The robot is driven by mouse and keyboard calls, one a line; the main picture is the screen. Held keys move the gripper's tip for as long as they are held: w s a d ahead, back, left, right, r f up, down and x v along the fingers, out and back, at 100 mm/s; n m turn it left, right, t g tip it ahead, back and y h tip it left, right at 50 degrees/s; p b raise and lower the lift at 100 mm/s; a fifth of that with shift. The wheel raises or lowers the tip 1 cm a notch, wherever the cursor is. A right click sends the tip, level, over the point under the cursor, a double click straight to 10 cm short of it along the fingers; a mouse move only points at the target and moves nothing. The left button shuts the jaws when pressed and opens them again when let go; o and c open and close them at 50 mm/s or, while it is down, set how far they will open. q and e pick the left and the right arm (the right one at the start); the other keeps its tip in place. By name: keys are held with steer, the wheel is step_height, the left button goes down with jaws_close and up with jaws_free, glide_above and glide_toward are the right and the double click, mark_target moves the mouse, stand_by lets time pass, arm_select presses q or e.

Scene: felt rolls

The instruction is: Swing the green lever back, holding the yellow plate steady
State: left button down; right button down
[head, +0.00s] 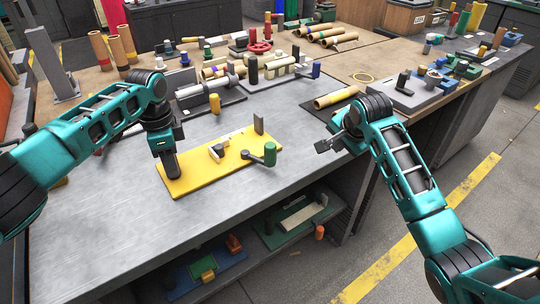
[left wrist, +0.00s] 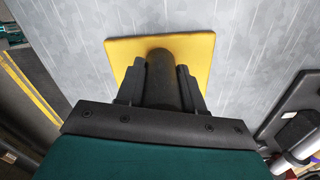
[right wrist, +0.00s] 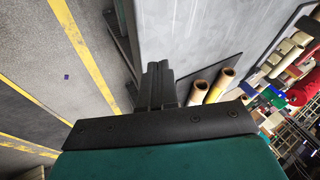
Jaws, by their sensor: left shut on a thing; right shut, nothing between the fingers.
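The yellow plate (head: 205,180) lies flat on the grey worktop; part of it also shows in the left wrist view (left wrist: 125,52). The green lever (head: 270,153) stands upright at the plate's right front edge, on a dark arm from a pivot. A small upright grey tab (head: 259,124) stands at the plate's far right. My left gripper (head: 170,168) points down at the plate's left end, shut on a dark round post (left wrist: 162,72) there. My right gripper (head: 322,147) is shut and empty, right of and apart from the lever, near the table's right edge.
Behind the plate, a dark tray (head: 208,100) carries a grey cylinder fixture. A tan roll (head: 336,97) lies on a dark mat behind my right gripper. More fixtures fill the back. The worktop (head: 110,220) in front of the plate is bare.

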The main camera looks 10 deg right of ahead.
mark_target(270, 156)
arm_select(q)
steer(key=shift+f, duration=0.15)
arm_select(e)
steer(key=w+a+r+m+g+y, duration=0.1)
steer(key=a+r+y, duration=0.3)
steer(key=a+r, duration=0.75)
arm_select(q)
steer(key=shift+a, duration=0.15)
arm_select(e)
steer(key=shift+a+f, duration=0.3)
steer(key=shift+f, duration=1.35)
steer(key=shift+a+f, duration=0.35)
steer(key=shift+f, duration=1.35)
steer(key=shift+a+f, duration=0.3)
steer(key=shift+f, duration=1.35)
steer(key=shift+s+a, duration=0.45)
steer(key=shift+a, duration=0.65)
steer(key=shift+s+a, duration=0.4)
steer(key=shift+a, duration=0.75)
steer(key=shift+s+a, duration=0.45)
steer(key=shift+a, duration=0.65)
steer(key=shift+d, duration=0.1)
steer(key=shift+w+r, duration=0.1)
steer(key=shift+r, duration=0.1)
